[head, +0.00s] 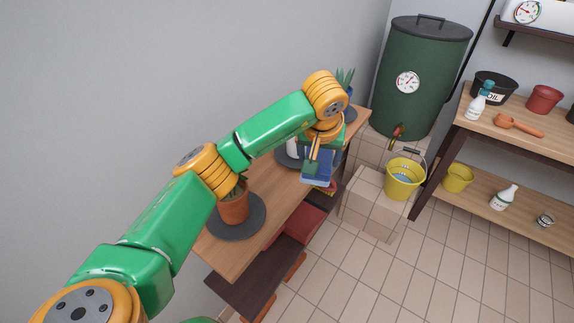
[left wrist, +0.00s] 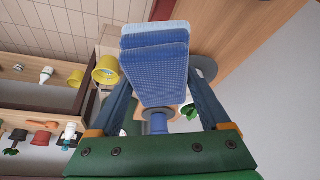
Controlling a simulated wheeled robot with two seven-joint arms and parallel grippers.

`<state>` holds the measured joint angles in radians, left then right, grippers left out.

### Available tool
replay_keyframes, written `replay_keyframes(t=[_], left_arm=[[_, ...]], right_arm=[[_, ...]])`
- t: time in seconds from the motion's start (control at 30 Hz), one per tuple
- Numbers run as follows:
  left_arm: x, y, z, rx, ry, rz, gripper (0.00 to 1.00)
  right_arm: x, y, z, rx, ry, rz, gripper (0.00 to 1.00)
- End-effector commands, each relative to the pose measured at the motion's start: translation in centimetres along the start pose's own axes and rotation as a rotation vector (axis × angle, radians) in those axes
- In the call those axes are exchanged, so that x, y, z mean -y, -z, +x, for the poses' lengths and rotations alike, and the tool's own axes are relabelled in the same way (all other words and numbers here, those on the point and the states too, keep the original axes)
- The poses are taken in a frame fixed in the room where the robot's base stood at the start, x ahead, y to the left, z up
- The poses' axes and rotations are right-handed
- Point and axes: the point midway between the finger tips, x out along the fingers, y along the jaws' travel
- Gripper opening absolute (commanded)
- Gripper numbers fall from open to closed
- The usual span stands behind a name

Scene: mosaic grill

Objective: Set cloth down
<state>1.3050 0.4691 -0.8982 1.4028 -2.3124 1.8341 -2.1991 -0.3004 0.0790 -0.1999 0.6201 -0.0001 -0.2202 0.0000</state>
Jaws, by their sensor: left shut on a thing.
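A folded blue cloth (head: 317,169) hangs from my left gripper (head: 316,150) over the right edge of the wooden table (head: 282,184) in the head view. In the left wrist view the cloth (left wrist: 155,70) is a thick, layered blue pad with a lighter blue layer at its far end. It sits between the two fingers of my left gripper (left wrist: 158,92), which is shut on it. The cloth appears to be above the tabletop level; the exact gap is hard to tell. My right gripper is not in view.
A terracotta pot (head: 234,209) stands on a dark round mat (head: 258,224) on the table, partly behind my arm. A yellow bucket (head: 404,180) sits on a tiled ledge (head: 371,212) beside a green barrel (head: 420,85). Shelves (head: 535,146) with bottles and pots stand at the right.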

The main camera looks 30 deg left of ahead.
Motion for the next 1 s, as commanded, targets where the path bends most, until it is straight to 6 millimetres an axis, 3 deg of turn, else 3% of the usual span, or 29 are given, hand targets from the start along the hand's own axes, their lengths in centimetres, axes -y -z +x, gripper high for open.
replay_keyframes(t=[0.1, 0.3, 0.47, 0.6, 0.8, 0.83, 0.9, 1.0], left_arm=[[4.2, 0.1, 1.5, 0.004, 0.004, -0.004, 0.00], [7.7, -1.3, 6.0, 0.003, 0.002, 0.001, 0.00], [9.1, -1.8, 8.0, 0.003, 0.000, 0.002, 0.00], [8.9, -2.8, 10.1, 0.002, -0.002, 0.002, 0.00], [8.8, -2.9, 10.7, -0.002, -0.002, 0.003, 0.00], [8.8, -2.9, 10.7, -0.001, -0.002, 0.003, 0.86], [8.8, -2.9, 10.7, -0.001, -0.002, 0.003, 1.00], [8.8, -2.9, 10.6, -0.001, -0.002, 0.003, 1.00]], right_arm=[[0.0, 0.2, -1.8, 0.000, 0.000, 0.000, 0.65], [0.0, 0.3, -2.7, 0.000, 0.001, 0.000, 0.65], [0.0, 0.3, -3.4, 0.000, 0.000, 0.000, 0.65], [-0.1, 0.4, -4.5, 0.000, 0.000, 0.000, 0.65], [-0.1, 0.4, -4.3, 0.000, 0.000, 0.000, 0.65], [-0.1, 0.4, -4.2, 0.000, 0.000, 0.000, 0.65], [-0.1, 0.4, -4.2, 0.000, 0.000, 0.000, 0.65], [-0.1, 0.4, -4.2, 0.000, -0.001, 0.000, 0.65]])
